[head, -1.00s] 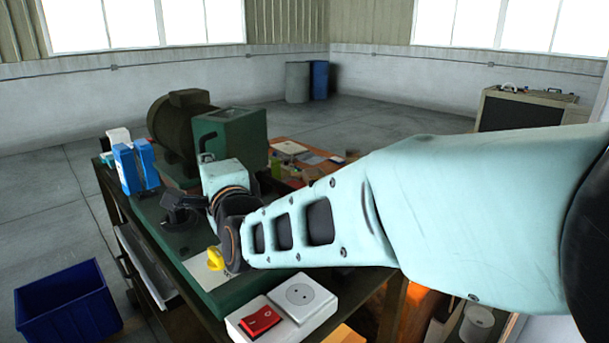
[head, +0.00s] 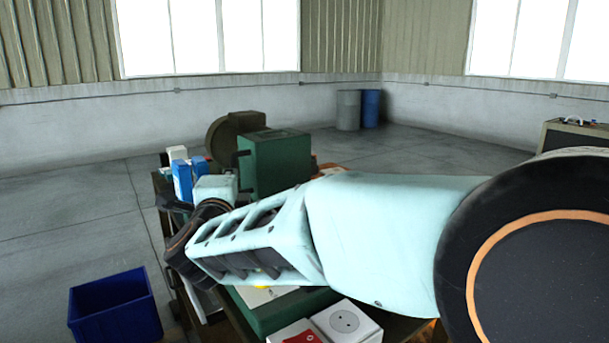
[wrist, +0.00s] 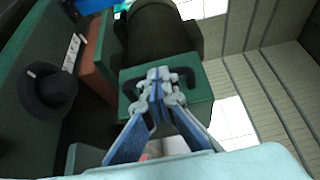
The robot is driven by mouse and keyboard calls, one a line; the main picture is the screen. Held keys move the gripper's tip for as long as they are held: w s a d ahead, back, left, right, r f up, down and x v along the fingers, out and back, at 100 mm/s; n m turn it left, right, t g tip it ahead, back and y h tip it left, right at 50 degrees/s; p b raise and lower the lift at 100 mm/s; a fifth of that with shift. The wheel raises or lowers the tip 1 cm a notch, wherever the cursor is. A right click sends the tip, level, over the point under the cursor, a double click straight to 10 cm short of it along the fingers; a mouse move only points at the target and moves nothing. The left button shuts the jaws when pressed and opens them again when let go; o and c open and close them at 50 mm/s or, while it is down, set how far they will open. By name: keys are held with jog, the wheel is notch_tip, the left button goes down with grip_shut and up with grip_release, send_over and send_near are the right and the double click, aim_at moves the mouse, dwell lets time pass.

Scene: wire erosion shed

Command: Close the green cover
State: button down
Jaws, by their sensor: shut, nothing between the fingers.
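The green cover (head: 275,160) appears in the head view as a boxy green housing in front of a dark olive motor (head: 232,130), with a dark handle on its left side. The wrist view shows green housing (wrist: 203,112) with dark handles on either side of my fingers. My gripper (wrist: 160,74) is shut and empty, its fingertips overlapping the green part in the picture. I cannot tell whether they touch it. My fingers hide the middle of the green part, and how far the cover is open is unclear. In the head view my arm hides the fingertips.
Blue bottles (head: 182,180) stand at the bench's far left. A white box with a red switch (head: 295,333) and a white socket box (head: 346,322) sit at its near edge. A blue bin (head: 115,308) stands on the floor left, with clear floor around it.

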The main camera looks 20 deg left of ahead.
jog(key=shift+s+a+r, duration=0.15)
jog(key=shift+a+r, duration=0.25)
jog(key=shift+a, duration=0.05)
jog(key=shift+a+r, duration=0.1)
dwell(0.4)
